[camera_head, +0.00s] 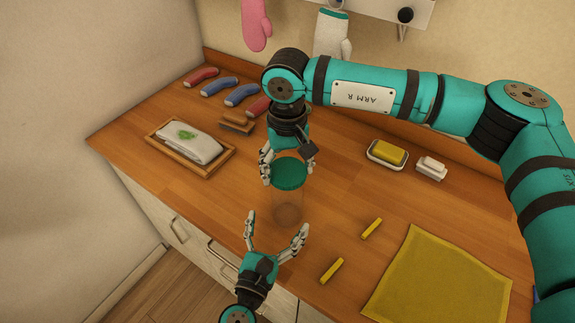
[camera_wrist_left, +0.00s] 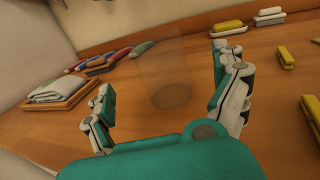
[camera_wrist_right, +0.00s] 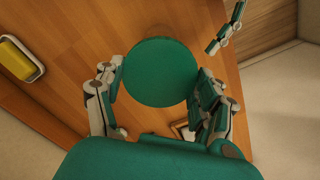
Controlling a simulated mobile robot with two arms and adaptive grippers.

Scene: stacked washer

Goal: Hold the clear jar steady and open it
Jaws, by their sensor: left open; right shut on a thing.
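My right gripper (camera_head: 288,164) is shut on a round green lid (camera_head: 289,174), which also shows between its fingers in the right wrist view (camera_wrist_right: 160,72). The clear jar (camera_head: 288,209) stands upright on the counter, below the lid in the head view. In the left wrist view the jar (camera_wrist_left: 168,75) shows no lid on its top, and my right gripper is out of that frame. My left gripper (camera_head: 275,228) is open, low on the near side of the jar, its fingers spread and apart from it.
A wooden tray with a folded cloth (camera_head: 162,158) and several coloured handled items (camera_head: 218,86) lie at left. A soap dish (camera_head: 370,153) and white blocks (camera_head: 431,168) stand at right. Yellow sticks (camera_head: 332,270) and a yellow cloth (camera_head: 440,283) lie nearer the front.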

